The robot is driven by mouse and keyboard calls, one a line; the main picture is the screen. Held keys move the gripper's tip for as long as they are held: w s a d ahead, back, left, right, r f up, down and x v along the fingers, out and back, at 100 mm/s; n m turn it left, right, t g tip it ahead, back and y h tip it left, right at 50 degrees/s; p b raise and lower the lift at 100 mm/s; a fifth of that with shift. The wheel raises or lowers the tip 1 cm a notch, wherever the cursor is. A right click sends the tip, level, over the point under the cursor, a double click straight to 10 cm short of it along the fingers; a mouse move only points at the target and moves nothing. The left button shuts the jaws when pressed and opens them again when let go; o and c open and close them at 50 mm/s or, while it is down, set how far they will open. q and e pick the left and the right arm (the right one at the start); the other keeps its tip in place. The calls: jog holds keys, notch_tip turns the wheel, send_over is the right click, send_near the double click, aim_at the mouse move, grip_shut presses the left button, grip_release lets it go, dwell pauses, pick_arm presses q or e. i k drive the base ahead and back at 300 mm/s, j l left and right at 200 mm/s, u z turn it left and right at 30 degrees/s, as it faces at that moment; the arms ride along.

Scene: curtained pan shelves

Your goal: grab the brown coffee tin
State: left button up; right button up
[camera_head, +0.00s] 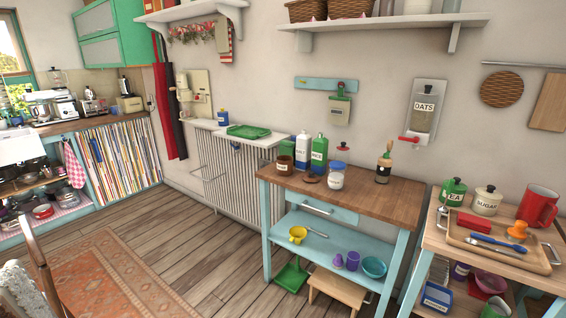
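A small brown tin (284,166) with a pale label stands upright at the left end of the wooden-topped blue table; its label is too small to read surely. A round brown lid (311,178) lies on the tabletop to its right. Neither of my grippers shows in the head view, and nothing is seen touching the tin.
White and green bottles (319,152) stand close behind the tin, and a white jar (336,176) is to the right. The wooden tabletop (375,205) is bare toward its front. Wooden floor (215,255) is open left of the table. A wooden stool (338,288) sits below.

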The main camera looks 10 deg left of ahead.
aim_at(284, 163)
jog(key=i+l+u, duration=0.15)
jog(key=i+u, duration=0.3)
jog(key=i+l+u, duration=0.2)
jog(key=u, duration=0.25)
jog(key=i+l+u, duration=0.55)
jog(key=l+u, duration=0.35)
jog(key=j, duration=0.1)
